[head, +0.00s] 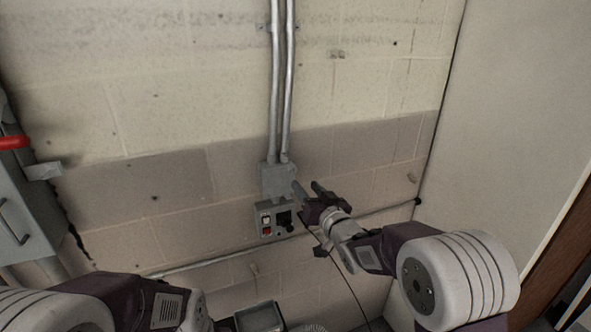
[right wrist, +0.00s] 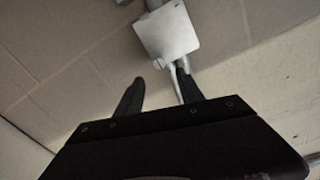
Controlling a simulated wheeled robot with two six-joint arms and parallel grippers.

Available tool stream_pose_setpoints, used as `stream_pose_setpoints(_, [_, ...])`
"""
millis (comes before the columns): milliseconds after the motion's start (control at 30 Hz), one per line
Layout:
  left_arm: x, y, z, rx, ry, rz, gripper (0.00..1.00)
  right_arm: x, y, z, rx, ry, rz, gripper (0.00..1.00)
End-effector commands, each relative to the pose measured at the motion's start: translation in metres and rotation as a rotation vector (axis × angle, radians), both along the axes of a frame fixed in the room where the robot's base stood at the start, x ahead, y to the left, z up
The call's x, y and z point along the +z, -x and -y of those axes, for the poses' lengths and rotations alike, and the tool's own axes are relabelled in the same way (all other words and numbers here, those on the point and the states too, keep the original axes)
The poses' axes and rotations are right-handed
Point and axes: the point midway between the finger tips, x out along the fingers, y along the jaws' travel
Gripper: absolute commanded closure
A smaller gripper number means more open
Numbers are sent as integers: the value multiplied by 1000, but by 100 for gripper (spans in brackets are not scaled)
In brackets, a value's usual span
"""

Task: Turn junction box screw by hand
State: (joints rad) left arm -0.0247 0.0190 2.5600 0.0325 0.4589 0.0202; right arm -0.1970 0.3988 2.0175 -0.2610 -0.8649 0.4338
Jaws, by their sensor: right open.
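The pale grey junction box (head: 272,180) is fixed to the block wall at the lower end of two metal conduits. In the right wrist view the box (right wrist: 170,33) is beyond the fingers, with a small round screw-like knob (right wrist: 159,63) at its lower left corner. My right gripper (head: 306,186) is open, just right of the box in the head view, and looks empty. In the right wrist view the knob lies just beyond and between the two dark fingertips (right wrist: 158,76); contact cannot be told. My left arm shows at the lower left, but its gripper is not visible.
A control box (head: 274,218) with switches and a dark knob sits right below the junction box. Vertical conduits (head: 283,85) rise above. A grey cabinet (head: 22,215) with a red handle (head: 14,142) stands at left. A horizontal pipe (head: 215,262) runs low along the wall.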

Motion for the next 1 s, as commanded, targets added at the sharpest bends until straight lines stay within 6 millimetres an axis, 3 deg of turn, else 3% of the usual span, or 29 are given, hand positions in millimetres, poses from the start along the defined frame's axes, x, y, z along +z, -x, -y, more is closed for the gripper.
stream_pose_setpoints(400, [44, 0, 0, 0, 0, 0, 52, 3, -70, -29, 0, 1, -3, 55])
stream_pose_setpoints(767, [45, 0, 0, 0, 0, 0, 52, -1, -81, -33, -2, 1, -1, 55])
stream_pose_setpoints(800, [45, 0, 0, 0, 0, 0, 52, -1, -81, -33, -2, 1, -1, 58])
stream_pose_setpoints(933, [45, 0, 0, 0, 0, 0, 52, -1, -81, -33, -1, 1, -2, 94])
stream_pose_setpoints(1000, [45, 0, 0, 0, 0, 0, 52, -1, -81, -33, -1, 1, -2, 100])
